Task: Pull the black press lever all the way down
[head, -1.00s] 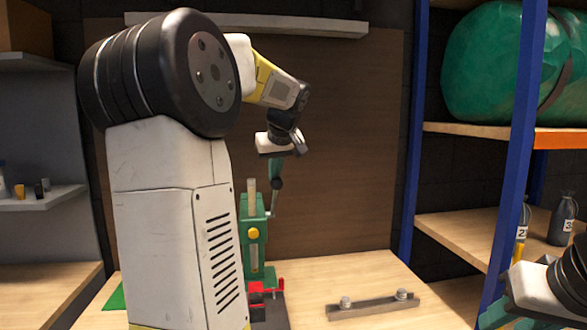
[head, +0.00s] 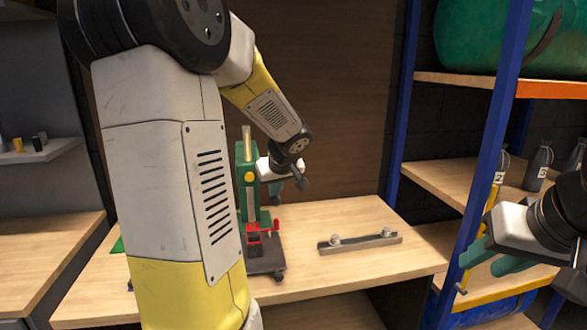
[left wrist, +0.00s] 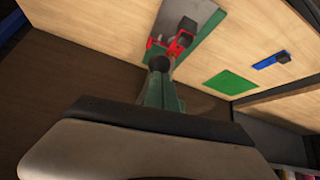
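The green press (head: 247,207) stands on a grey base plate on the wooden bench, with a yellow round cap and a red part low at its front. In the left wrist view, the black knob of the press lever (left wrist: 160,63) sits at the fingertips of my left gripper (left wrist: 160,78), which looks shut on it. In the head view my left gripper (head: 275,187) is beside the press column, at about mid-column height, and its wrist hides most of the lever.
A metal bar with two bolts (head: 360,241) lies on the bench right of the press. A green square (left wrist: 229,83) and a blue item (left wrist: 270,61) lie on the bench. A blue-posted shelf rack (head: 480,160) stands at the right.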

